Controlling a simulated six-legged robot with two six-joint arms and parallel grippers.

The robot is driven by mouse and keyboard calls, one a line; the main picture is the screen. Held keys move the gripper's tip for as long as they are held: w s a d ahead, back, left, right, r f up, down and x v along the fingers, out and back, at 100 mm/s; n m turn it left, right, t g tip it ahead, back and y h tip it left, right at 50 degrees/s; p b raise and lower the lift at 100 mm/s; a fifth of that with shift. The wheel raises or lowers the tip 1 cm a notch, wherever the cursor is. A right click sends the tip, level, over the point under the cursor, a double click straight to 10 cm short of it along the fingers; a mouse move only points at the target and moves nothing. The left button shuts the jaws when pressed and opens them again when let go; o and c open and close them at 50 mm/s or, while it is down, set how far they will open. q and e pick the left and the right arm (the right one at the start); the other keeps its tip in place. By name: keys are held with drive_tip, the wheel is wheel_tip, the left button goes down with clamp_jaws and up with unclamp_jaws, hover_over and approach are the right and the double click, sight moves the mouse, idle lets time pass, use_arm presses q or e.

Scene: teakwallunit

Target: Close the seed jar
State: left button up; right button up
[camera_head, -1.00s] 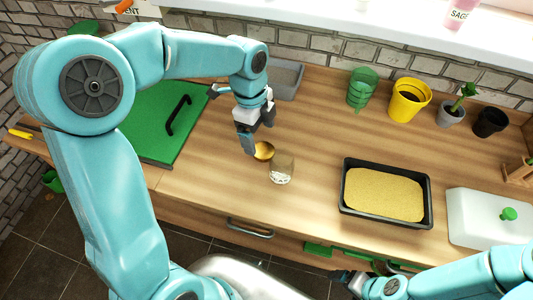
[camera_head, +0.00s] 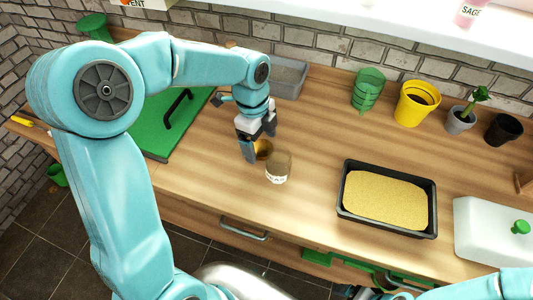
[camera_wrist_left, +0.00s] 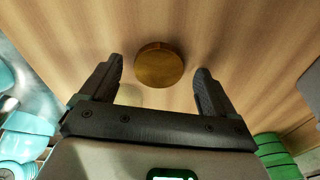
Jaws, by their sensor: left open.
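The seed jar (camera_head: 278,168) is a small clear jar with a pale label, standing upright on the wooden worktop, with its top uncovered. The round gold-brown lid (camera_head: 264,149) lies on the worktop just behind and left of it, partly hidden by my left gripper (camera_head: 260,148). In the left wrist view the lid (camera_wrist_left: 159,66) sits between and just ahead of the open fingertips (camera_wrist_left: 159,72), apart from both. My right gripper (camera_head: 356,292) shows only as a dark bit at the bottom edge; its jaws cannot be made out.
A black tray of yellow grain (camera_head: 342,207) lies to the right, beside a white lidded box (camera_head: 480,232). Green (camera_head: 368,90), yellow (camera_head: 414,106), grey (camera_head: 459,124) and black (camera_head: 503,130) pots line the back. A green board (camera_head: 160,140) lies left.

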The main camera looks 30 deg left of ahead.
use_arm(q)
drive_tip(key=shift+f, duration=0.35)
drive_tip(key=shift+d+r, duration=0.15)
drive_tip(key=shift+d, duration=0.05)
drive_tip(key=shift+a, duration=0.15)
drive_tip(key=c, duration=1.1)
use_arm(e)
drive_tip(key=shift+d+f, duration=0.25)
drive_tip(key=shift+d, duration=0.15)
